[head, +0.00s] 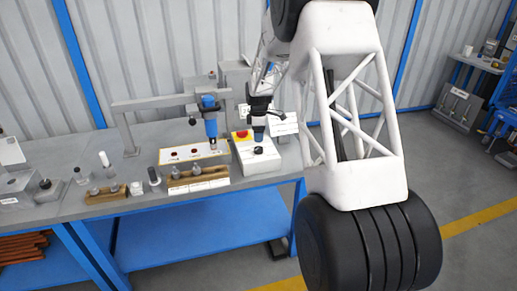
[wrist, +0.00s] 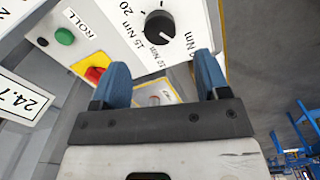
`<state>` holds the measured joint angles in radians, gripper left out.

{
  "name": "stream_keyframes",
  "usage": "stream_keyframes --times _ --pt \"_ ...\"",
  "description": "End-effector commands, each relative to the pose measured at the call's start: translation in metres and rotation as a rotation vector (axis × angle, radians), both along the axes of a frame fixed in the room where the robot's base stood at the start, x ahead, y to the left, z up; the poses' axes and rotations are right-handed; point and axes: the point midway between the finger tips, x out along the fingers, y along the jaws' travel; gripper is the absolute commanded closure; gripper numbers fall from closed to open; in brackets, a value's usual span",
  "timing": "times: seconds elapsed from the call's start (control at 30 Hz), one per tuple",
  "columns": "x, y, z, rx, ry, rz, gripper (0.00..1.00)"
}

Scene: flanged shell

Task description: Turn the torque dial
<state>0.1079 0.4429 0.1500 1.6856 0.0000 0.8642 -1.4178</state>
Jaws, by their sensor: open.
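The torque dial is a round black knob on a white control box. In the wrist view the dial (wrist: 159,28) is ahead of the fingertips, with Nm labels printed around it. In the head view the dial (head: 258,151) sits on top of the box (head: 262,166) near the bench's right end. My gripper (head: 258,135) is just above the dial, pointing down. In the wrist view my gripper (wrist: 162,72) has its two blue fingers wide apart with nothing between them. The dial appears apart from the fingers. The right finger hides part of a label.
A blue tool (head: 209,115) hangs close by on the left. A wooden block (head: 198,179) with several parts stands in front.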

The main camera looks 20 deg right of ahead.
Motion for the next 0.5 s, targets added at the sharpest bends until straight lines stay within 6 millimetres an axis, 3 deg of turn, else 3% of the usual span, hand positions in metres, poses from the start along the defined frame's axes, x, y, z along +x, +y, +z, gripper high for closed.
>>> stream_keyframes --times 0.5 --pt "0.0000 -0.0001 -0.0061 0.000 0.000 -0.001 0.31"
